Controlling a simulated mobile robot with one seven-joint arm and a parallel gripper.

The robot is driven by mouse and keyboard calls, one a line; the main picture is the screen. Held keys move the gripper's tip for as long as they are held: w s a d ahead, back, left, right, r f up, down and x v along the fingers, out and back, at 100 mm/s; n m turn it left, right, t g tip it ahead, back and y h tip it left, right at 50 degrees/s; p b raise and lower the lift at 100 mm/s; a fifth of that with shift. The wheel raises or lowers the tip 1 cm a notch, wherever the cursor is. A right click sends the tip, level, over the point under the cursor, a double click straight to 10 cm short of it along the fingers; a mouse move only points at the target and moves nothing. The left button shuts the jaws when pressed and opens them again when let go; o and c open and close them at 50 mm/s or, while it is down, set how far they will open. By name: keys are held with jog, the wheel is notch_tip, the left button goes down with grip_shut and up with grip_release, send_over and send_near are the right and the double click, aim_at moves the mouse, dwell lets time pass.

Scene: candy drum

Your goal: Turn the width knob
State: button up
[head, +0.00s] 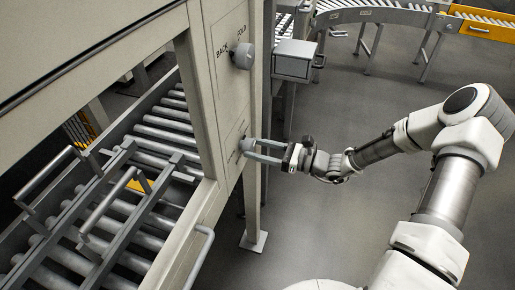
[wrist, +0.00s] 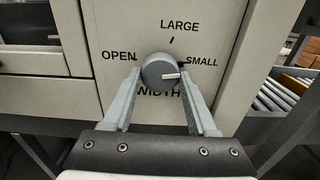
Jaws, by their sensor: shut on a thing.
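The width knob (wrist: 160,71) is a round grey dial with a white pointer mark. It sits on a pale panel lettered OPEN, LARGE, SMALL and WIDTH. Its white mark points right, a little below the SMALL label. My gripper (wrist: 159,76) reaches the knob from the front, with one finger on each side, and is shut on it. In the head view my gripper (head: 246,149) is at the lower knob (head: 243,146) on the machine's side panel. The fingers hide part of the WIDTH lettering.
A second grey knob (head: 242,56), marked BACK and FOLD, sits higher on the same panel. A roller conveyor (head: 150,150) with metal bars lies inside the frame at left. A curved conveyor (head: 385,15) stands at the back. A handle (head: 203,250) juts out below. The floor at right is open.

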jog(key=c, duration=0.5)
jog(key=shift+n, duration=0.3)
jog(key=n+b, duration=0.2)
jog(key=n, duration=0.3)
jog(key=shift+d+f, duration=0.1)
jog(key=shift+f, duration=0.05)
jog(key=n+b, duration=0.3)
jog(key=n, duration=0.3)
jog(key=shift+w+b, duration=0.1)
jog(key=shift+b, duration=0.2)
jog(key=o, duration=1.4)
jog(key=shift+r, duration=0.2)
